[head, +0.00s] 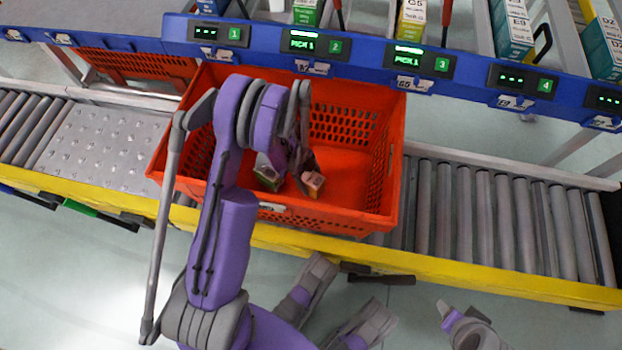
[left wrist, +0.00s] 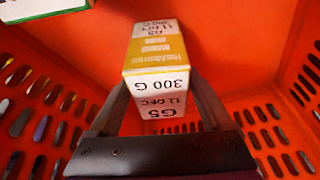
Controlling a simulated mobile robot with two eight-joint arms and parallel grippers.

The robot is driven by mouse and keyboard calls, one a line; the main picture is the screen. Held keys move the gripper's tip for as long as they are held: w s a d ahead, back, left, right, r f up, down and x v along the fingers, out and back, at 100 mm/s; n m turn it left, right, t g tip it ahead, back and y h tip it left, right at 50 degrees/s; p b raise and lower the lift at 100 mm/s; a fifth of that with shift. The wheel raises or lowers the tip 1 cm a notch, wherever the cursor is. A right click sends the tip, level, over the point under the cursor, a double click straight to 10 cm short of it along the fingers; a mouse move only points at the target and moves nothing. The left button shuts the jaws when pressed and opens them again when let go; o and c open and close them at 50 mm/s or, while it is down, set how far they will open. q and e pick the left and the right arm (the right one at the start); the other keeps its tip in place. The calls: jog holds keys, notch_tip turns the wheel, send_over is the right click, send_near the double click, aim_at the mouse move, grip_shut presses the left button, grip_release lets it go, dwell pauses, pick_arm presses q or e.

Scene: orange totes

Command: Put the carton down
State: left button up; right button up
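The carton (head: 313,184), yellow and white with "300 G" on its near end, is inside the orange tote (head: 350,222). In the left wrist view the carton (left wrist: 160,72) sits between the two fingers of my left gripper (head: 299,174), one finger against each side. The gripper looks shut on it. The carton is low in the tote; I cannot tell whether it touches the floor. Grey and purple parts of mine show at the bottom of the head view, but whether my right gripper is open or shut cannot be made out.
A green and white carton (head: 267,173) lies in the tote just left of the held one. The tote stands on a roller conveyor (head: 480,215) with a yellow edge (head: 440,262). A blue shelf rail (head: 370,70) with numbered displays runs behind. The tote's right part is clear.

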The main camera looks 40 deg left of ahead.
pick_arm(q)
jog(key=shift+o, duration=0.8)
jog(key=shift+r, duration=0.2)
jog(key=p+v, duration=0.4)
jog(key=v, duration=0.8)
jog(key=shift+r, duration=0.15)
